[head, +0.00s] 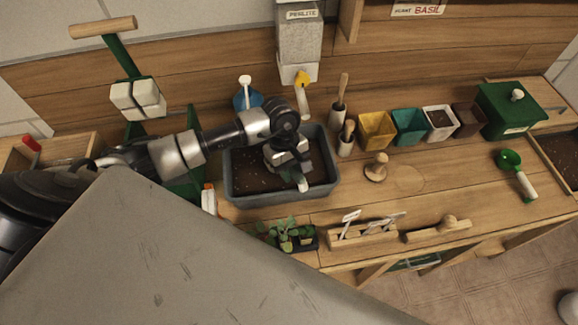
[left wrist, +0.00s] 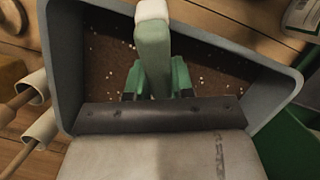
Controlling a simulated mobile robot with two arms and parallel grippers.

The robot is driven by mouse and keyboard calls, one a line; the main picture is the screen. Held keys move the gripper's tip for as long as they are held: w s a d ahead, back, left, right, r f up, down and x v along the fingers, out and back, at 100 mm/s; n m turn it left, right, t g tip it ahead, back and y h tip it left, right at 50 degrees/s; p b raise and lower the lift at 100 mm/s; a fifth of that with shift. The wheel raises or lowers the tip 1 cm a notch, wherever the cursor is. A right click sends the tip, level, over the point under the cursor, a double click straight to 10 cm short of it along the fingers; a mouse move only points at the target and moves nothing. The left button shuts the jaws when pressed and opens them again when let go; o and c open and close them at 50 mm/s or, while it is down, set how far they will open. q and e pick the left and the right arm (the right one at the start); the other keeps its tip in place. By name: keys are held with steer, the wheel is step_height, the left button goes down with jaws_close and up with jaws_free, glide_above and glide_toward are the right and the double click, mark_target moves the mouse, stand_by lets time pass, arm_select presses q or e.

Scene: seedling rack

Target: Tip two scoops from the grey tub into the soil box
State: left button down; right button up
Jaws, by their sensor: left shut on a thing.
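The grey tub (head: 232,190) stands on the wooden bench and holds dark soil with pale specks. Its rim (left wrist: 62,85) also shows in the left wrist view. My left gripper (head: 293,172) is over the tub and shut on a green tool handle with a white end (left wrist: 152,45). The tool's working end is hidden, so I cannot tell whether it carries soil. A wooden box with dark soil (head: 538,150), which looks like the soil box, is cut off at the right edge of the head view. My right gripper is not in view.
A green scoop with a white handle (head: 511,163) lies at the bench's right. Several pots, such as a yellow one (head: 376,131), and a green lidded box (head: 510,112) line the back. Seedlings (head: 287,236) and a wooden label holder (head: 361,236) stand along the front.

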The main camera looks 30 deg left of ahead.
arm_select(q)
steer(key=shift+d+r+y+p, duration=0.1)
steer(key=shift+r+y+p, duration=0.3)
steer(key=shift+r, duration=0.55)
steer(key=shift+s+d+r+t+y+p, duration=0.2)
steer(key=shift+r+p, duration=0.2)
steer(key=shift+r, duration=0.2)
steer(key=shift+s+d+r+t+y+p, duration=0.1)
steer(key=shift+r+t+p, duration=0.1)
steer(key=shift+r+p, duration=0.3)
steer(key=shift+t+y, duration=0.3)
steer(key=shift+y, duration=0.3)
steer(key=shift+s+d+r+p, duration=0.15)
steer(key=shift+r+p, duration=0.2)
steer(key=shift+r, duration=0.35)
steer(key=shift+d+r+p, duration=0.2)
steer(key=shift+r+p, duration=0.15)
steer(key=shift+r, duration=0.4)
steer(key=shift+s+d+r+p, duration=0.15)
steer(key=shift+r+p, duration=0.2)
steer(key=shift+r, duration=0.35)
steer(key=shift+w, duration=0.1)
steer(key=c, duration=1.6)
jaws_free()
jaws_close()
